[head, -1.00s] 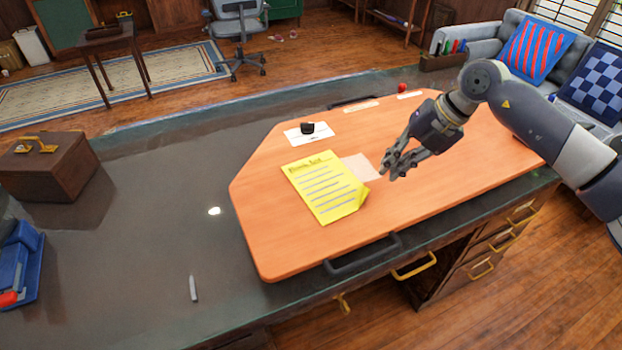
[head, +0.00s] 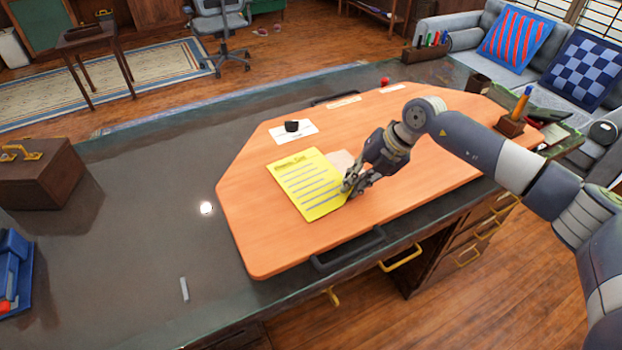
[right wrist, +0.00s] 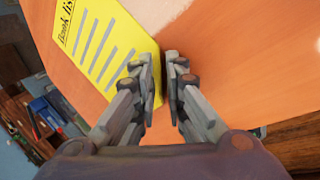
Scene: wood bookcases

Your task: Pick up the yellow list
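The yellow list (head: 306,183), a sheet with a heading and dark lines, lies on the orange board (head: 250,238) on the desk. My right gripper (head: 347,188) is at the list's right edge, low over the board, and hides its lower right corner. In the right wrist view the list (right wrist: 108,48) is at upper left. My right gripper's fingertips (right wrist: 162,62) are close together with a narrow gap between them. The list's edge shows beside the left finger and in the gap; no firm grip on it is visible. My left gripper is not in view.
A white card with a black object (head: 291,127) lies behind the list. A pale sheet (head: 341,160) lies partly behind my right gripper. A dark handle (head: 347,249) runs along the board's front edge. A brown case (head: 40,178) stands at left; the desk between is mostly clear.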

